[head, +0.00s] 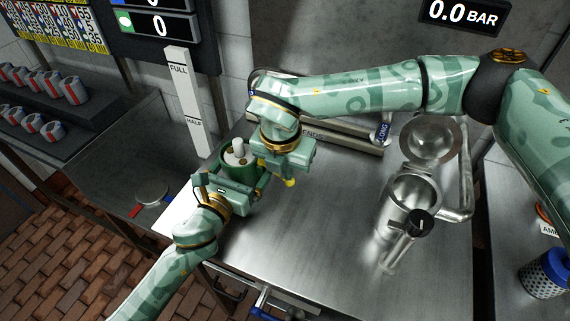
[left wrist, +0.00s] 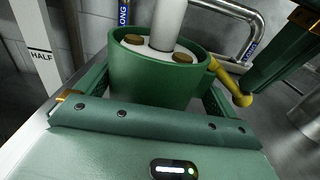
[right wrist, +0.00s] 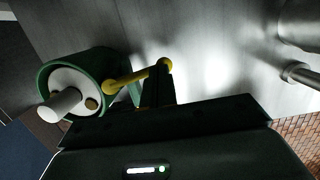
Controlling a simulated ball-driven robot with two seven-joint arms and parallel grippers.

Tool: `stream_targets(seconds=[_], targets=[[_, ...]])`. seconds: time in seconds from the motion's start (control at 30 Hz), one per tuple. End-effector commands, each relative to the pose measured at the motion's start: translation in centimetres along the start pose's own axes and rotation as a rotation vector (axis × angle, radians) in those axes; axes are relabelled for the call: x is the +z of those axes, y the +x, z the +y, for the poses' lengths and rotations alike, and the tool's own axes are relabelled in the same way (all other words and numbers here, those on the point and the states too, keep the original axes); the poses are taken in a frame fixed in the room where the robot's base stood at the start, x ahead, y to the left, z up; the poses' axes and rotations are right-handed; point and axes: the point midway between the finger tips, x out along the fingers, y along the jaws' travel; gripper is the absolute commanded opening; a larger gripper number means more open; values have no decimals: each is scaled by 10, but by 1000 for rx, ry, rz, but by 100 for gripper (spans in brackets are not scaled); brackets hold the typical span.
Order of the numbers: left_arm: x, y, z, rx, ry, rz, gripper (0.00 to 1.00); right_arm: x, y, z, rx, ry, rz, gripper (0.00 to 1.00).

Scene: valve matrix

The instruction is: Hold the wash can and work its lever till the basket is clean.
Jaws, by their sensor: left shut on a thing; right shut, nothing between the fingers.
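The wash can (head: 228,172) is a green cylinder with a white inner top, a white post and brass knobs. It stands upright at the table's left edge and fills the middle of the left wrist view (left wrist: 155,85). No basket shows inside the can.
A white FULL/HALF gauge post (head: 187,100) stands behind the can. A steel jug-like vessel (head: 410,200) with a black knob stands at the right of the table. The front middle of the steel table (head: 310,250) is clear.

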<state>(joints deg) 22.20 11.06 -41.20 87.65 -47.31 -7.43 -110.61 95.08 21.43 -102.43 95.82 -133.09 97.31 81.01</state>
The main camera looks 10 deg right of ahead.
Motion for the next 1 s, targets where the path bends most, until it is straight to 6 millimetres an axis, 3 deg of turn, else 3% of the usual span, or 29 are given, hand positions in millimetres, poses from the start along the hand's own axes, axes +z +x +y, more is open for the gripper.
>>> stream_targets(seconds=[1.0], targets=[[-1, 0, -1, -2, -2, 1, 60, 4, -24, -1, 2, 0, -1, 0]])
